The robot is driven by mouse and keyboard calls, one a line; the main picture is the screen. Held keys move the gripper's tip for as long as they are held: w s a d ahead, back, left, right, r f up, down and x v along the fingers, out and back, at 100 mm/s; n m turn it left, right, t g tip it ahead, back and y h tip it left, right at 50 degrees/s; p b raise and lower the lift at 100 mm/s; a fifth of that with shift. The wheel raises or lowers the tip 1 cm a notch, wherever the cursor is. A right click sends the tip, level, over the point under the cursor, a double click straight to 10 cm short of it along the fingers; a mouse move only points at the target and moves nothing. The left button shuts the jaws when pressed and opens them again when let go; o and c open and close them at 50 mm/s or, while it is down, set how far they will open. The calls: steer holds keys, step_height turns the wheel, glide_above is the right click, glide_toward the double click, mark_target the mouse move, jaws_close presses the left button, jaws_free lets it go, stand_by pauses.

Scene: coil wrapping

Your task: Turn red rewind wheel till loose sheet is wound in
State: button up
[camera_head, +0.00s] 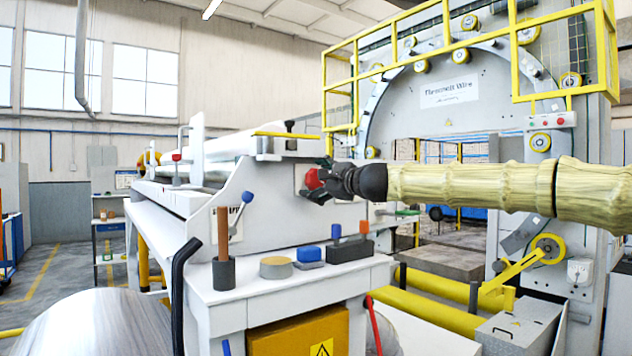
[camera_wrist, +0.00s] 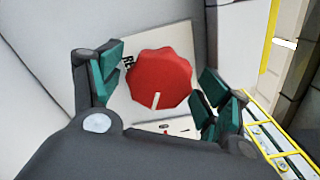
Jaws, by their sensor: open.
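The red rewind wheel (camera_wrist: 158,84) is a scalloped knob with a white pointer mark. It sits on a pale label plate on the machine's grey end face. In the wrist view my gripper (camera_wrist: 158,92) is open, with one green-padded finger to the left of the wheel and the other to its lower right. Gaps show between both fingers and the wheel. In the head view the wheel (camera_head: 313,179) is partly hidden behind my gripper (camera_head: 325,180), which reaches in from the right. I cannot make out a loose sheet end; a white roll (camera_head: 235,143) lies along the machine top.
A ledge (camera_head: 260,292) below the wheel holds a brown-handled tool (camera_head: 223,235), a tan disc (camera_head: 276,267), a blue block (camera_head: 308,254) and a dark holder (camera_head: 350,248) with coloured handles. A blue-knobbed lever (camera_head: 247,198) stands left of the wheel. A large ring machine (camera_head: 450,90) stands behind.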

steer(key=v, duration=1.2)
steer(key=shift+a, duration=0.1)
